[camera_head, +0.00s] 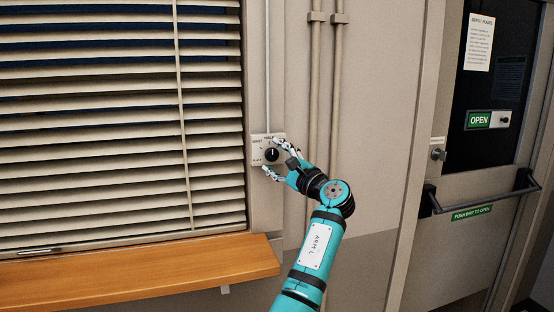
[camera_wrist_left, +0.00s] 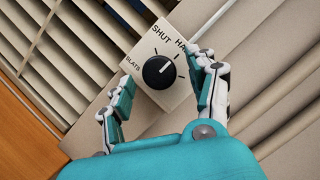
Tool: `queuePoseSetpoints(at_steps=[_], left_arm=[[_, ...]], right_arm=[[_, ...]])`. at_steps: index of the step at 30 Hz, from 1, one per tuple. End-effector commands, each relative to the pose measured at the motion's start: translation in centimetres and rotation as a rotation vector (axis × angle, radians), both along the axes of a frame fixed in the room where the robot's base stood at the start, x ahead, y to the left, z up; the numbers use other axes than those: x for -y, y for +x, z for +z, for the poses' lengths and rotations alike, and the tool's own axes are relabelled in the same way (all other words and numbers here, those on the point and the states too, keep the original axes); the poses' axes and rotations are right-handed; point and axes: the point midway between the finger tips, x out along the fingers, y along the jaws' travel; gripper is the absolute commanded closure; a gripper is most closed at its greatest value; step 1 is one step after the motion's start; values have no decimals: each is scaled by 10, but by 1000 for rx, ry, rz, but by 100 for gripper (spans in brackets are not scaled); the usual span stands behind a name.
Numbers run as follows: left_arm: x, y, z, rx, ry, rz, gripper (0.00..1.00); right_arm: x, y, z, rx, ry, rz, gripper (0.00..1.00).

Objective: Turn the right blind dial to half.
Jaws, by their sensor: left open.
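The blind dial is a round black knob (camera_head: 272,154) on a small beige plate (camera_head: 255,150) beside the blind's right edge. The knob (camera_wrist_left: 159,72) and plate (camera_wrist_left: 146,50) also show in the left wrist view, with lettering SHUT, SLATS and a partly covered HALF. The knob's white pointer line points up the plate, toward the HALF mark. My left gripper (camera_head: 271,157) is open in front of the plate, its fingers on either side of the knob. In the left wrist view, the fingers (camera_wrist_left: 163,92) look apart from the knob. My right gripper is out of view.
The slatted blind (camera_head: 110,120) hangs left of the plate above a wooden sill (camera_head: 140,274). Vertical pipes (camera_head: 314,90) run up the wall right of the plate. A door with a push bar (camera_head: 480,195) and an OPEN sign (camera_head: 479,120) stands at the right.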

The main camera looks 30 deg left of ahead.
Motion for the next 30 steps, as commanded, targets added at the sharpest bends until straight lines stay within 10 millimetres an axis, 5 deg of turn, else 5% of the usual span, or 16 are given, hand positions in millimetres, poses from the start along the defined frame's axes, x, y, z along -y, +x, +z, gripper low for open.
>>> queuePoseSetpoints(at_steps=[8, 22, 30], left_arm=[[14, -4, -4, -1, 0, -2, 41], [97, -36, -21, -1, -1, -2, 41], [111, -42, -23, 0, 0, 0, 41]], right_arm=[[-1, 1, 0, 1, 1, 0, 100], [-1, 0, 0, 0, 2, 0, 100], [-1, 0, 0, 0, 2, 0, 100]])
